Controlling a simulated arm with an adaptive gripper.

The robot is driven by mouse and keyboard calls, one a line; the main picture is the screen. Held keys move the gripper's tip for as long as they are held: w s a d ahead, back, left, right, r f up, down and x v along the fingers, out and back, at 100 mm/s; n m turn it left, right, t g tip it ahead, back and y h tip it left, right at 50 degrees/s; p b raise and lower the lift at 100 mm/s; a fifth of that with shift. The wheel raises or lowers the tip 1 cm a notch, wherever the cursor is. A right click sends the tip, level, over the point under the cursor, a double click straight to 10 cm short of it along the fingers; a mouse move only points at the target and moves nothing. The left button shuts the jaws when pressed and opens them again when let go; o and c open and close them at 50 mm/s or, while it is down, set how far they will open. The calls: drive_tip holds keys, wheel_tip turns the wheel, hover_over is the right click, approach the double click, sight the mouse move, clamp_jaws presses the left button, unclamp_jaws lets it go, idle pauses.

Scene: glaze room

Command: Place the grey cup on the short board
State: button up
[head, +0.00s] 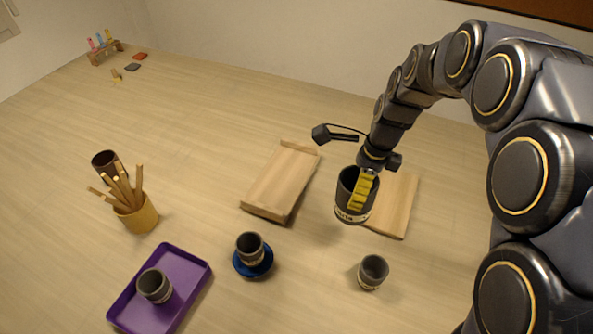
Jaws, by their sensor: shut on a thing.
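My gripper (361,192) is shut on a dark grey cup (344,203) with a pale lettered band near its base. The cup is upright or nearly so, and seems to be in the air. Yellow finger pads overlap its rim and right side; the other finger is hard to make out. Behind the cup and gripper lies a flat wooden board (398,208), partly hidden. To its left is another wooden board (277,184) with a raised strip at its far end.
Similar grey cups stand on the table (371,272), on a blue saucer (240,268) and on a purple tray (190,290). A yellow cup (140,218) holds wooden sticks, beside a brown cup (102,160). A small rack (105,52) is far left. The table's far middle is clear.

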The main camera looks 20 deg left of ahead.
drive_tip(key=s+a+n, duration=0.1)
drive_tip(key=a, duration=0.2)
drive_tip(key=s+a, duration=0.2)
drive_tip(key=a, duration=0.1)
drive_tip(key=s+a+r+n, duration=0.1)
drive_tip(key=s+a, duration=0.1)
drive_tip(key=a, duration=0.1)
drive_tip(key=shift+s+a+n, duration=0.1)
drive_tip(key=shift+a+n, duration=0.2)
drive_tip(key=shift+w+a+f, duration=1.55)
drive_tip(key=shift+w+f, duration=0.2)
drive_tip(key=shift+f, duration=0.4)
drive_tip(key=shift+w+a+f, duration=1.55)
drive_tip(key=shift+w+f, duration=0.25)
drive_tip(key=shift+f, duration=0.3)
drive_tip(key=shift+w+a+f, duration=1.55)
drive_tip(key=shift+w+f, duration=0.2)
drive_tip(key=shift+f, duration=0.4)
drive_tip(key=shift+f, duration=0.15)
drive_tip(key=o, duration=1)
